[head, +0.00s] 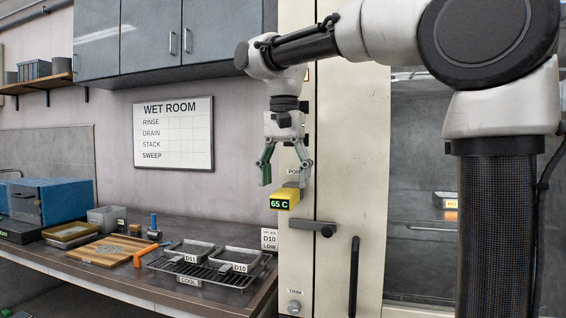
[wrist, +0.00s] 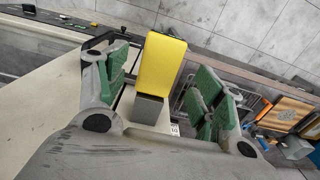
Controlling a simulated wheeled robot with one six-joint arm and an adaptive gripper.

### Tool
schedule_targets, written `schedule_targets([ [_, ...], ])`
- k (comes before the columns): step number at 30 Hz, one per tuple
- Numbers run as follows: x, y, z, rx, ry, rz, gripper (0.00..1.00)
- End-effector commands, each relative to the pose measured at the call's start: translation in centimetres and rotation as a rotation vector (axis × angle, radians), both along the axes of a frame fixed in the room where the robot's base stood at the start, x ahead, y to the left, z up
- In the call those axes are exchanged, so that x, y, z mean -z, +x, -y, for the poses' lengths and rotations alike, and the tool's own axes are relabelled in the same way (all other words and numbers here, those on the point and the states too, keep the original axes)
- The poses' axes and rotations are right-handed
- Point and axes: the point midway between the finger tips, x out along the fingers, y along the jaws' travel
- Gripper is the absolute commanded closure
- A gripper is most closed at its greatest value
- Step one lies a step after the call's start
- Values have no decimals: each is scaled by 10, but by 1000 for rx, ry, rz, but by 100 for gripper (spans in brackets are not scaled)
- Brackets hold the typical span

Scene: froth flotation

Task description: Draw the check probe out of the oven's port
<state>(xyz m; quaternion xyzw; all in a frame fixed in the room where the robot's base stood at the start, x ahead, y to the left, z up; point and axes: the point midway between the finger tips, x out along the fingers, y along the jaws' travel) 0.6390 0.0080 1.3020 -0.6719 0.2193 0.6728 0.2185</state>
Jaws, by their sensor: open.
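The check probe (head: 285,198) is a yellow block with a green "65 C" readout, jutting from the pale oven front (head: 345,110) just below a partly covered "POR…" label (head: 293,171). In the wrist view the yellow probe (wrist: 162,62) and a grey block at its near end (wrist: 148,108) appear between my two green-padded fingers, with gaps on both sides. My gripper (head: 285,178) points down, open and empty, with its fingertips at or just above the probe's top in the head view. The port opening itself is hidden.
A latch handle (head: 313,226), a dark vertical handle (head: 354,275) and a TRIM knob (head: 294,307) sit lower on the oven. Left is a bench with a cooling rack (head: 205,272) holding trays D11 and D10, a wooden board (head: 108,250) and a blue box (head: 62,200).

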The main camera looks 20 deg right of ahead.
Motion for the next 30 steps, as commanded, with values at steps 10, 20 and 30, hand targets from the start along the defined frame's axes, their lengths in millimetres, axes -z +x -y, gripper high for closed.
schedule_targets([
  [10, 38, 0, 0, -1, 0, 1, 32],
  [20, 40, 0, 0, -1, 1, 2, 43],
  [30, 40, 0, 0, -1, 1, 2, 82],
])
